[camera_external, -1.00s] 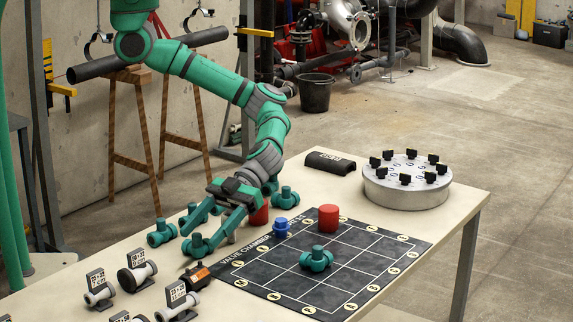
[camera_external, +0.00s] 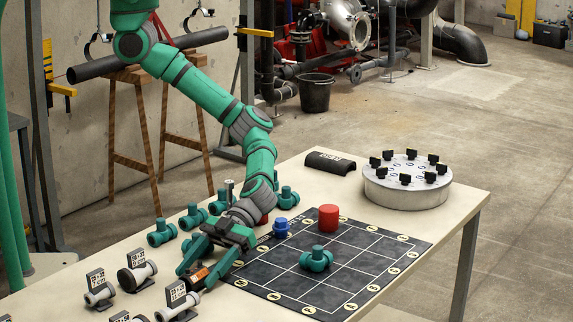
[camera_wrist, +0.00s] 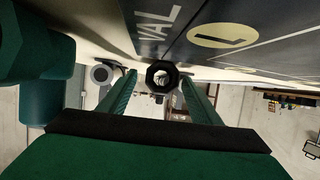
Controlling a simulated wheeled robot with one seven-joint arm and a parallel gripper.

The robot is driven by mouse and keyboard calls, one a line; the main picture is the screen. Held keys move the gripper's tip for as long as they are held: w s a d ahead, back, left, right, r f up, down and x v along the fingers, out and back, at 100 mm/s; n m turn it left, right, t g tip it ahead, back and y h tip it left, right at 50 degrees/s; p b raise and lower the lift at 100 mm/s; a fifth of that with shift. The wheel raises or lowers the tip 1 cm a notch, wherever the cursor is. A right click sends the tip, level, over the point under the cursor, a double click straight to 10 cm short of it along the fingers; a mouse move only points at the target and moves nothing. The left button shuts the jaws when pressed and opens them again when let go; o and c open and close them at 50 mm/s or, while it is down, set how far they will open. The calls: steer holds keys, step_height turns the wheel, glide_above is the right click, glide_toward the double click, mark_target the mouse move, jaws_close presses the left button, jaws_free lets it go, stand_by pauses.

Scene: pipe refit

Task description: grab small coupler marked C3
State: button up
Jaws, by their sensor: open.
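Several pale couplers with dark upright tags stand at the table's front left in the external view: one at left (camera_external: 100,296), a thicker one with a black band behind it (camera_external: 136,277), and one nearest my gripper (camera_external: 178,304). Their marks are too small to read surely, so I cannot tell which is C3. My gripper (camera_external: 197,275) is open, low over the table, its fingers either side of an orange-and-black piece (camera_external: 197,276). In the wrist view, a dark hexagonal end with a hole (camera_wrist: 162,68) sits between the fingertips, and a grey round end (camera_wrist: 101,73) lies left of them.
A black gridded mat (camera_external: 287,283) lies right of my gripper, with a green fitting (camera_external: 316,259), a blue piece (camera_external: 281,228) and a red cylinder (camera_external: 328,217) on or by it. Several green fittings (camera_external: 161,233) stand behind my gripper. A round grey stand (camera_external: 407,190) is at right.

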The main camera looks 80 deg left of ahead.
steer(key=shift+s+d+f, duration=0.25)
steer(key=shift+s+d, duration=0.1)
steer(key=shift+d, duration=0.15)
steer(key=shift+c, duration=0.6)
steer(key=c, duration=1)
